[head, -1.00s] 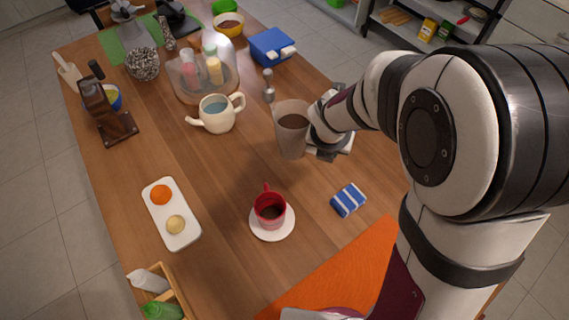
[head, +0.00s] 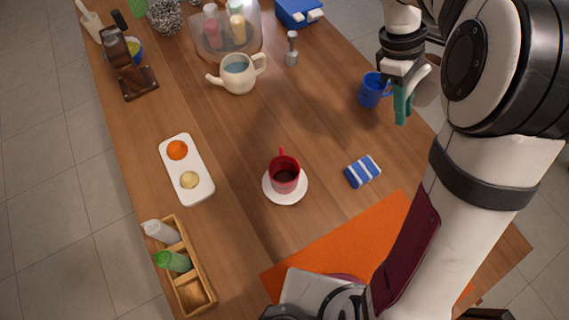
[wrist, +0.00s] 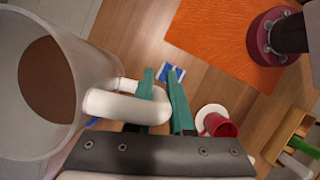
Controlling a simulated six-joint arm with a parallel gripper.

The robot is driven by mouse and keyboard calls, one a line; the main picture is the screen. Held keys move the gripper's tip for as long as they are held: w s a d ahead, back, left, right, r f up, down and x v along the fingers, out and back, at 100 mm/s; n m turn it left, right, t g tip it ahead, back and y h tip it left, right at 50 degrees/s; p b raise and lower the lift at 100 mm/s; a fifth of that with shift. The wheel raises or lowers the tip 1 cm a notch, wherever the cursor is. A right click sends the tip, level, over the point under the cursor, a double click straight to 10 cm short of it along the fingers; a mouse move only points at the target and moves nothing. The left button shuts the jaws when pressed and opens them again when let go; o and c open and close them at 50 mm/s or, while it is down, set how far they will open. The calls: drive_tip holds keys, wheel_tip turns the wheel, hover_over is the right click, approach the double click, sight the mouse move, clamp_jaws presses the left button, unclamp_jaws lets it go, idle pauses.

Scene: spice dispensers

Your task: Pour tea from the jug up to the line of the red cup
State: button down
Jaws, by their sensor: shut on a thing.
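My gripper (head: 402,104) has teal fingers and is shut on the handle of the jug (head: 426,90), above the table's right side. In the head view the jug is mostly hidden behind my gripper and arm. In the wrist view the greyish, see-through jug (wrist: 85,65) is at left, with brown tea inside and its pale handle between the fingers (wrist: 160,88). The red cup (head: 284,172) stands upright on a white saucer (head: 269,191) mid-table, apart from the jug, with dark liquid in it. I cannot make out its line. It also shows in the wrist view (wrist: 220,125).
A blue mug (head: 371,92) stands near my gripper. An orange mat (head: 350,245) covers the front.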

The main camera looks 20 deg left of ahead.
drive_tip(key=s+a+m+g+y, duration=0.2)
drive_tip(key=a+m+g+y, duration=0.1)
drive_tip(key=a+m, duration=1.05)
drive_tip(key=s+a+f+n, duration=0.2)
drive_tip(key=s+a+f, duration=0.2)
drive_tip(key=a, duration=0.5)
drive_tip(key=s+a+f+n, duration=0.2)
drive_tip(key=s+a+f, duration=0.3)
drive_tip(key=s+a, duration=0.2)
drive_tip(key=s+a+f+n+t+h, duration=0.1)
drive_tip(key=s+a+f, duration=0.3)
drive_tip(key=a, duration=0.7)
drive_tip(key=shift+s+a+f+n, duration=0.2)
drive_tip(key=shift+s+n, duration=0.1)
drive_tip(key=shift+s, duration=0.25)
drive_tip(key=shift+s+a+f+n, duration=0.15)
drive_tip(key=shift+s+a+n, duration=0.1)
drive_tip(key=shift+s, duration=0.4)
drive_tip(key=shift+s+x, duration=0.25)
drive_tip(key=shift+x, duration=1.55)
drive_tip(key=shift+r, duration=0.15)
